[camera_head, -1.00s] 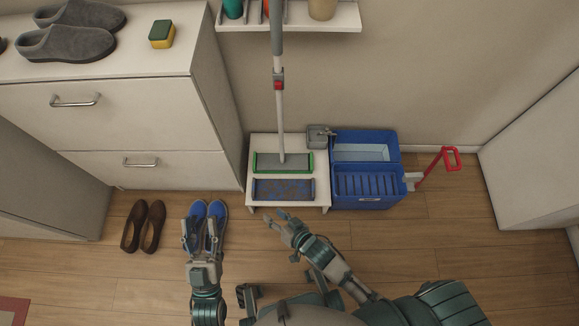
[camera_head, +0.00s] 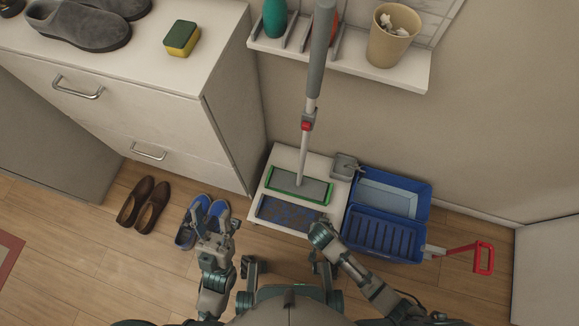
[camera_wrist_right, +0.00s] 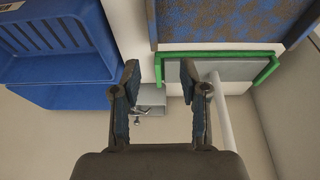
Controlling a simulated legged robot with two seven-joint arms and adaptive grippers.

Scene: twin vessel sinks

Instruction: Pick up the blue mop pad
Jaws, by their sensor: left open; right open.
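The blue mop pad (camera_head: 288,213), mottled with brown, lies flat on the front part of a low white stand (camera_head: 283,160). It also shows at the top of the right wrist view (camera_wrist_right: 225,20). My right gripper (camera_head: 320,229) is at the pad's front right corner in the head view; whether it touches the pad cannot be told. In the right wrist view my right gripper (camera_wrist_right: 160,72) is open with nothing between its fingers. My left gripper (camera_head: 214,224) is open, over the blue shoes, left of the stand.
A green-framed mop head (camera_head: 300,187) with an upright pole lies behind the pad. A blue bucket (camera_head: 390,210) with a red handle (camera_head: 484,258) stands right of the stand. Blue shoes (camera_head: 187,235) and brown shoes (camera_head: 151,210) are on the floor, left. A shelf (camera_head: 345,62) overhangs behind.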

